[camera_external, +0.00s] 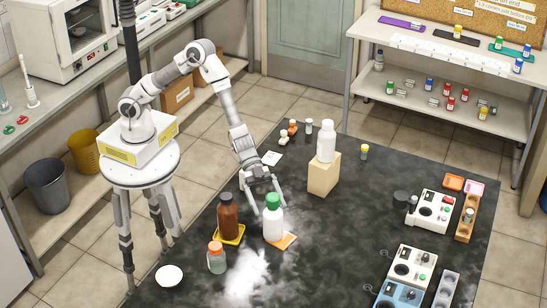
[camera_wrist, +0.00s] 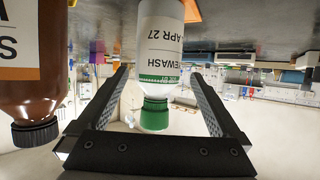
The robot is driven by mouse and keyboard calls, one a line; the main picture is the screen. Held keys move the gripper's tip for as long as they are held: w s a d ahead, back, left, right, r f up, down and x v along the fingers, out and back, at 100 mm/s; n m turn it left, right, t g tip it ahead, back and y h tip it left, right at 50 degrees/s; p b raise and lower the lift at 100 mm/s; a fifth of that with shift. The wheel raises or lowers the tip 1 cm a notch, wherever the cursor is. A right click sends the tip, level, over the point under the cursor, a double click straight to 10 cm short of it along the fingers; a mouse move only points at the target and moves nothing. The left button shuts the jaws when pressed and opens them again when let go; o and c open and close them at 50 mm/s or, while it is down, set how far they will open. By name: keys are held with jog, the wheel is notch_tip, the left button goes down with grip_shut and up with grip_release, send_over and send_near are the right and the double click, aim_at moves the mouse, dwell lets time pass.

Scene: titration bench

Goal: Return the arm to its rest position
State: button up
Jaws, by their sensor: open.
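My gripper (camera_external: 266,196) is open and low over the dark bench, just behind a white bottle with a green cap (camera_external: 272,222). In the wrist view, which looks upside down, the two dark fingers (camera_wrist: 158,72) are spread wide. The white bottle (camera_wrist: 161,35) with its eyewash label shows in the gap between them, not gripped. I cannot tell how far it reaches between the fingertips. The bottle stands upright on an orange mat (camera_external: 289,239). My arm reaches out from its round stand to the bench.
A brown bottle (camera_external: 228,218) stands close to the left, also large in the wrist view (camera_wrist: 30,75). An orange-capped jar (camera_external: 216,260) is in front of it. A white bottle (camera_external: 326,141) stands on a wooden block (camera_external: 323,176) to the right. White powder (camera_external: 243,278) lies in front.

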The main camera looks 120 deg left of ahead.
jog(key=s+a+r+n+g+y, duration=0.1)
jog(key=s+a+r+n+y, duration=0.1)
jog(key=s+a+r+y, duration=0.55)
jog(key=s+a+r+n+y, duration=0.2)
jog(key=s+a+r, duration=0.4)
jog(key=r, duration=0.5)
jog(key=s+d+r+n+g+h, duration=0.1)
jog(key=s+n+g, duration=0.2)
jog(key=s, duration=2.3)
jog(key=shift+s+d+r+n+g, duration=0.15)
jog(key=shift+s+d+n+g, duration=0.15)
jog(key=shift+n, duration=0.2)
